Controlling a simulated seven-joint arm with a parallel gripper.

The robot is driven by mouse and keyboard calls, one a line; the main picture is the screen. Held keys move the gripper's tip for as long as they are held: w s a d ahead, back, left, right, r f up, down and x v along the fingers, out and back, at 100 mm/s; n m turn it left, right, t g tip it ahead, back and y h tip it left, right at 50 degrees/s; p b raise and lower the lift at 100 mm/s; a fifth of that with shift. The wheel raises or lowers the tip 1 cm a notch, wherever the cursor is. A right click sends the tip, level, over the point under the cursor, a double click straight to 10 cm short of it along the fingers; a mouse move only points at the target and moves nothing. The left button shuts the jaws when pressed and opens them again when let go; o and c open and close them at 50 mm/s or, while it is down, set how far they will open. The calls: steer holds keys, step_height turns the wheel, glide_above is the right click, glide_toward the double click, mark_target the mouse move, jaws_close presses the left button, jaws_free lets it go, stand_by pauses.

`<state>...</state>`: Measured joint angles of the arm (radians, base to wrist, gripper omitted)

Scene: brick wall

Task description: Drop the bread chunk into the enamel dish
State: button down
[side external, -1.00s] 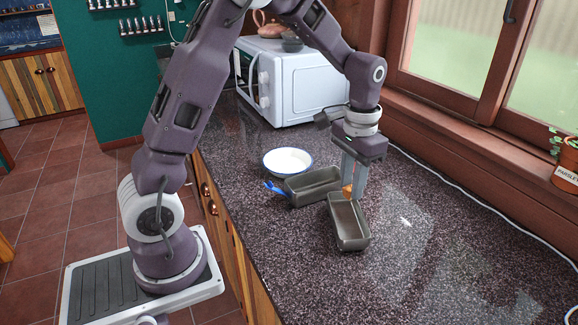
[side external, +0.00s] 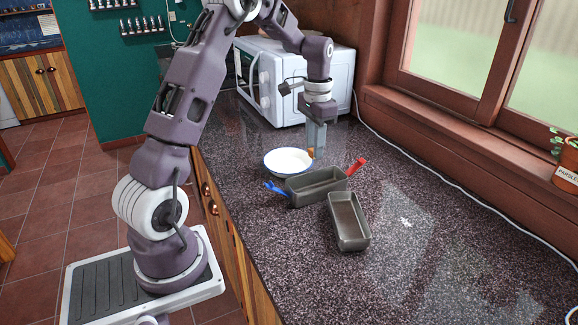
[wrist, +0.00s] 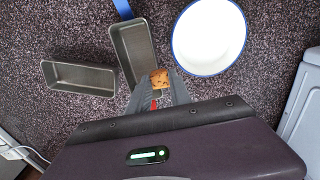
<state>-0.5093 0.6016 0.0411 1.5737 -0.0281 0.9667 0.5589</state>
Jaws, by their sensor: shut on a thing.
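The bread chunk (side external: 310,153) is a small orange-brown piece held between the fingertips of my gripper (side external: 316,150). It also shows in the wrist view (wrist: 159,79), at the tips of my gripper (wrist: 158,84). The enamel dish (side external: 288,161) is round and white with a blue rim, and it looks empty. My gripper is shut on the bread just right of the dish in the side view, above the counter. In the wrist view the dish (wrist: 209,38) lies up and to the right of the bread, and the two are apart.
Two grey loaf tins (side external: 317,186) (side external: 349,222) stand in front of the dish. A blue item (side external: 276,187) and a red item (side external: 356,167) lie by the farther tin. A white microwave (side external: 300,85) stands behind. The counter at the right front is clear.

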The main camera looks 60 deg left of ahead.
steer(key=s+a, duration=0.2)
steer(key=a, duration=0.6)
glide_above(291, 170)
steer(key=shift+f, duration=3.1)
steer(key=c, duration=1.1)
jaws_free()
steer(key=shift+r, duration=0.15)
step_height(291, 170, up, 7)
